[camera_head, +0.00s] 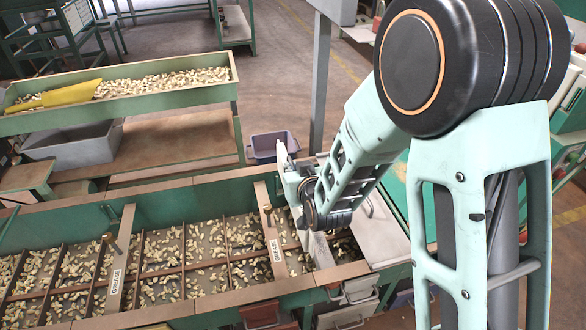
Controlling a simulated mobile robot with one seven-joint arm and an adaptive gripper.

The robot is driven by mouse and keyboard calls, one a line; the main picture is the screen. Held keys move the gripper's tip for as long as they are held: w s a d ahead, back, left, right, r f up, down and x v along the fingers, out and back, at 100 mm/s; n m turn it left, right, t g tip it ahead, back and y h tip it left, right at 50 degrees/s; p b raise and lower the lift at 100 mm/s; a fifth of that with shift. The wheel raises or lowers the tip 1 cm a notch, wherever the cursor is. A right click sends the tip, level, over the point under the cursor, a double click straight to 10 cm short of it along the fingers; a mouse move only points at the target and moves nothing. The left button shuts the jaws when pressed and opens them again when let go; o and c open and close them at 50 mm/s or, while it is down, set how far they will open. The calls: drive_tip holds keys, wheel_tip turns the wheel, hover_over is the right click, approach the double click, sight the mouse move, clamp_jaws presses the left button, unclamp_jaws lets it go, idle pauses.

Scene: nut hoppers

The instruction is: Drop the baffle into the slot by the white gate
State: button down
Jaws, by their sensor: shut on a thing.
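My gripper (310,214) is at the right end of the long green sorting trough (180,318), seen from behind and partly hidden by my own wrist. It is shut on a pale grey plate, which looks like the baffle (321,249). The plate hangs down, roughly upright, among the nuts just right of a labelled crossbar (274,246). I cannot tell whether its lower edge is in a slot. A second labelled crossbar (121,258) lies farther left. I cannot clearly pick out the white gate; a whitish upright piece (283,160) shows above my gripper.
Thin dividers split the trough into several compartments of nuts. Knobbed posts (267,213) stand on the crossbars. A pale flat panel (368,228) lies right of my gripper. Behind are a raised nut tray (165,85), a grey bin (75,146), a purple bin (272,146) and a grey post (320,80).

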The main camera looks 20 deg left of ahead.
idle(0.3)
drive_tip(key=shift+f+b, duration=2.05)
drive_tip(key=shift+b, duration=0.25)
drive_tip(key=shift+f, duration=1)
drive_tip(key=shift+f, duration=4.65)
drive_tip(key=c, duration=2)
unclamp_jaws()
drive_tip(key=shift+c, duration=0.2)
